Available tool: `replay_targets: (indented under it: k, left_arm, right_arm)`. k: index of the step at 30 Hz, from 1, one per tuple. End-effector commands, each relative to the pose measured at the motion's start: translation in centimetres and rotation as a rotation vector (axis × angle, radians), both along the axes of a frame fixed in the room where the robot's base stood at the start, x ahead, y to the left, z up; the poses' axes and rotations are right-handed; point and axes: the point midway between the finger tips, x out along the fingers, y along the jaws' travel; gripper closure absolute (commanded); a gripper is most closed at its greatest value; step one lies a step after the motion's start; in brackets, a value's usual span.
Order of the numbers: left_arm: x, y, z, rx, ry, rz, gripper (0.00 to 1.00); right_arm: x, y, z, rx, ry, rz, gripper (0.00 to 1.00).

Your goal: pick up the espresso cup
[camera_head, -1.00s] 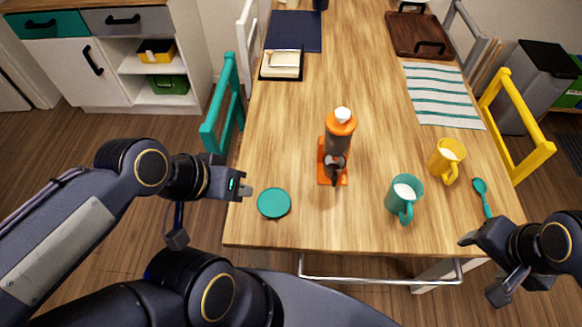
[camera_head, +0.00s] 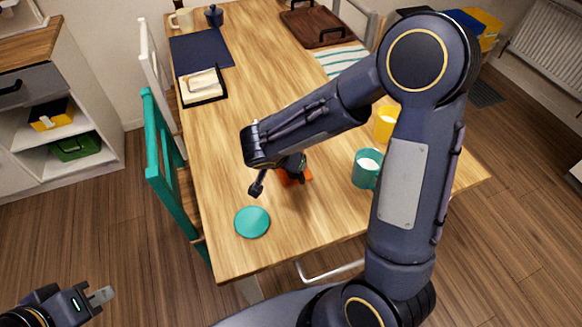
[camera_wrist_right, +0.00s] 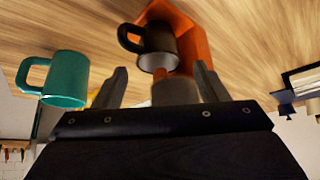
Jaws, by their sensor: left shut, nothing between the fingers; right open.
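The espresso cup (camera_wrist_right: 157,42) is dark, with its handle to the left in the right wrist view. It is at the orange coffee machine (camera_wrist_right: 190,35), whose orange base (camera_head: 304,179) shows a little in the head view. My right gripper (camera_wrist_right: 162,78) is open, its fingers on either side of the picture's middle, with the cup just beyond the tips and apart from them. My right forearm hides the cup and most of this gripper in the head view. My left gripper (camera_head: 103,296) is shut and empty, low at the left, off the table.
A teal mug (camera_head: 365,170) stands right of the machine and also shows in the right wrist view (camera_wrist_right: 67,80). A yellow mug (camera_head: 384,127) stands behind it. A teal coaster (camera_head: 252,222) lies at the front. A teal chair (camera_head: 165,180) lines the left edge.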

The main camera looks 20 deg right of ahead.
Motion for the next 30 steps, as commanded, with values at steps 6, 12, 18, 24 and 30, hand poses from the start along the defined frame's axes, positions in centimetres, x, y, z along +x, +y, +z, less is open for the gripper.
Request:
replay_targets:
  k: [6, 12, 18, 24, 30]
  left_arm:
    - [0.0, 0.0, 1.0, 0.000, 0.000, 0.000, 1.00]
    - [0.0, 0.0, 1.0, 0.000, 0.000, 0.000, 1.00]
    - [0.0, 0.0, 1.0, 0.000, 0.000, 0.000, 1.00]
    - [0.0, 0.0, 1.0, 0.000, 0.000, 0.000, 1.00]
    - [0.0, 0.0, 1.0, 0.000, 0.000, 0.000, 1.00]
  right_arm:
    - [0.9, -1.3, -2.9, 0.000, 0.006, -0.001, 0.34]
    - [1.3, -1.8, -3.8, 0.000, 0.002, 0.000, 0.34]
    - [1.3, -1.8, -3.8, 0.000, 0.001, -0.001, 0.39]
    - [1.3, -1.8, -3.7, 0.000, 0.001, -0.001, 0.65]
    - [1.3, -1.7, -3.7, 0.000, 0.001, -0.001, 0.69]
